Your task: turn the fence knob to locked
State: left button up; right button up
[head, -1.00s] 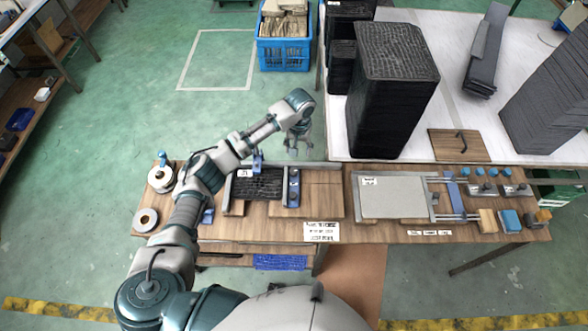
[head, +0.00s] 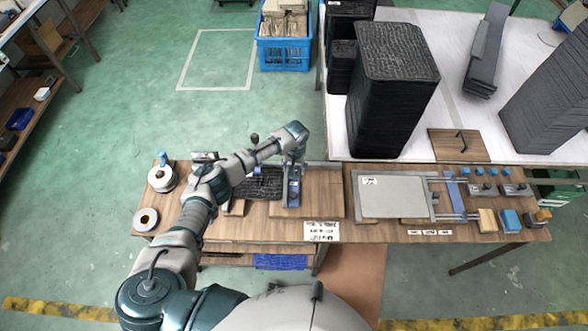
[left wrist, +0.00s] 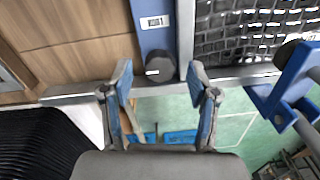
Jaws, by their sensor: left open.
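The fence is a blue bar (head: 293,199) set across the left board in the head view. The left wrist view shows its end with a white label (left wrist: 154,22) and a round black knob (left wrist: 159,66). My left gripper (left wrist: 159,76) is open, with one finger on each side of the knob in the picture. I cannot tell whether the fingers touch it. In the head view my left gripper (head: 292,170) is over the fence's far end and hides the knob there. My right gripper is not in view.
A dark textured panel (head: 262,182) lies left of the fence. A metal rail (left wrist: 70,93) runs along the far edge. A second black knob (left wrist: 289,54) on a blue bracket (left wrist: 290,85) stands to the right in the wrist view. A tall black stack (head: 385,100) stands behind right.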

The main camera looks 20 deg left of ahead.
pick_arm(q)
jog(key=shift+f, duration=0.55)
grip_shut()
